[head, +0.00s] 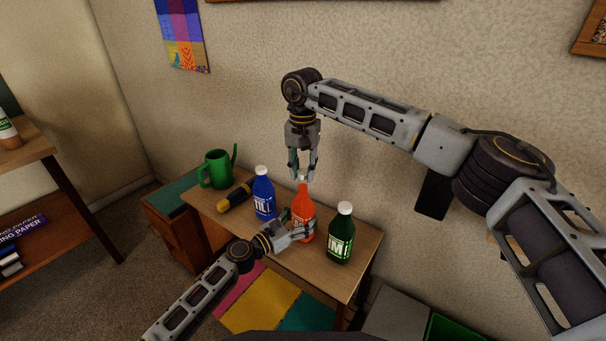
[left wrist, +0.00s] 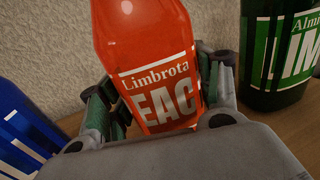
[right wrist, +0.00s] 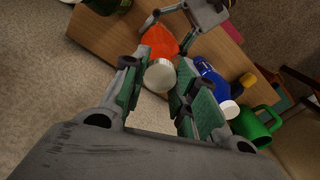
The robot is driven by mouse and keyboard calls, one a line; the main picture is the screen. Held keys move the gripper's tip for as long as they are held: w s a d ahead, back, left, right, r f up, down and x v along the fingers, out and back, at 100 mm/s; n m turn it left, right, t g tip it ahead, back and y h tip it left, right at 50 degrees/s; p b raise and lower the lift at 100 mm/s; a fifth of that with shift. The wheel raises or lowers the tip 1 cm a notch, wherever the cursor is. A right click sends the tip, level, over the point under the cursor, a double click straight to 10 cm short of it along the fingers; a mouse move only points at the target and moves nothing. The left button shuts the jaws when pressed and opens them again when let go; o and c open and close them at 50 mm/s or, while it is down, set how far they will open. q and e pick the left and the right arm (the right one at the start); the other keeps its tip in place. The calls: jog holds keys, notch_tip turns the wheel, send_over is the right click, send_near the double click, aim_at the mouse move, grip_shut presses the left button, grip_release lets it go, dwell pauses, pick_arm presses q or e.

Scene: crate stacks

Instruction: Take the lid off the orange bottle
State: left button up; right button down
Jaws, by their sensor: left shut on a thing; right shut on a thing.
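The orange bottle (head: 303,213) stands upright on the small wooden table, between a blue and a green bottle. My left gripper (head: 300,227) is shut around its body from the front; in the left wrist view the fingers press both sides of the orange bottle (left wrist: 158,65). My right gripper (head: 302,176) points down from above, shut on the white lid (right wrist: 160,76) at the bottle's top. In the right wrist view the lid sits between the fingertips, with the orange bottle (right wrist: 158,40) beyond it. I cannot tell whether the lid is loose on the neck.
The blue bottle (head: 263,197) stands close on the left, the green bottle (head: 341,235) close on the right. A yellow-and-dark cylindrical object (head: 236,196) and a green watering can (head: 217,168) are farther left. The wall is close behind the table (head: 361,250).

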jog(key=shift+r, duration=0.95)
pick_arm(q)
jog(key=o, duration=1.5)
jog(key=shift+s, duration=0.1)
jog(key=shift+v, duration=5.95)
